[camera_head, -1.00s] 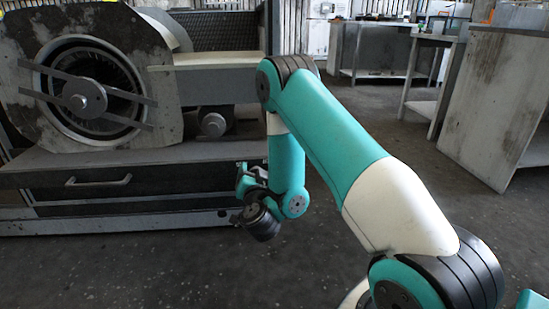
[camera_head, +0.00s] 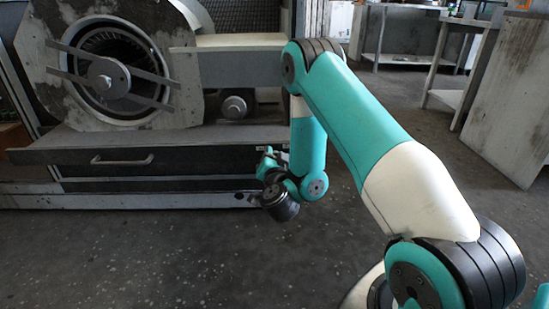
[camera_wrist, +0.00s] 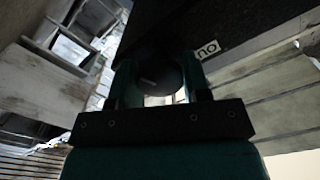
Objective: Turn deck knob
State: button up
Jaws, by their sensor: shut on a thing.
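In the wrist view, a dark round knob (camera_wrist: 160,76) with a short pale mark on its face sits between the two fingers of my gripper (camera_wrist: 161,88). The gripper is shut on it. The knob lies against a dark panel (camera_wrist: 180,22). In the head view, my gripper (camera_head: 268,160) is at the right end of the deck front, beside the dark drawer (camera_head: 200,164). The knob is hidden there behind my gripper and wrist.
The blower housing (camera_head: 150,25) with its round hub stands on the deck (camera_head: 60,150) at left. The drawer has a metal handle (camera_head: 122,160). A small label (camera_wrist: 207,50) is on the panel beside the knob. Workbenches (camera_head: 405,45) stand behind at right. Open floor lies in front.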

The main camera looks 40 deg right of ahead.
jog(key=m+p, duration=0.1)
jog(key=m, duration=0.4)
jog(key=shift+w, duration=0.1)
jog(key=m, duration=0.5)
jog(key=shift+f+m, duration=0.1)
jog(key=shift+m, duration=0.2)
jog(key=m+b, duration=0.1)
jog(key=m, duration=0.4)
jog(key=shift+a+f, duration=0.1)
jog(key=m+b, duration=0.2)
jog(key=m, duration=0.3)
jog(key=shift+m, duration=0.4)
jog(key=o, duration=0.9)
